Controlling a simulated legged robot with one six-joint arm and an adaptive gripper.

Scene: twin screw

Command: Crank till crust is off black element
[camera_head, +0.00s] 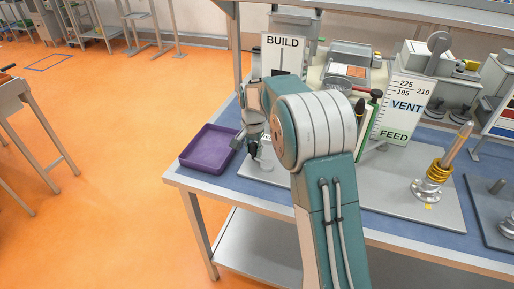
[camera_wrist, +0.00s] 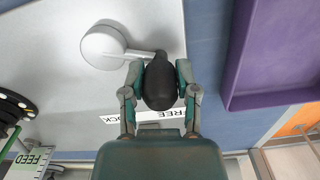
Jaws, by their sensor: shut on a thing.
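In the wrist view, my gripper (camera_wrist: 159,76) has its two fingers on either side of a black knob (camera_wrist: 160,88) and is shut on it. The knob joins a short arm leading to a round white hub (camera_wrist: 103,47) on a pale plate. A label reading FREE and LOCK (camera_wrist: 168,115) is partly hidden behind the knob and gripper. In the head view, my gripper (camera_head: 252,146) is low over the bench beside the purple tray, partly hidden by my arm. A dark rounded piece (camera_head: 360,109) stands behind my arm; I cannot tell whether it is the black element. No crust is clearly visible.
The purple tray (camera_head: 209,147) is close on the left; its wall also shows in the wrist view (camera_wrist: 240,85). A BUILD panel (camera_head: 282,42) and a VENT/FEED panel (camera_head: 405,112) stand behind. A tilted rod with yellow coils (camera_head: 437,178) stands right.

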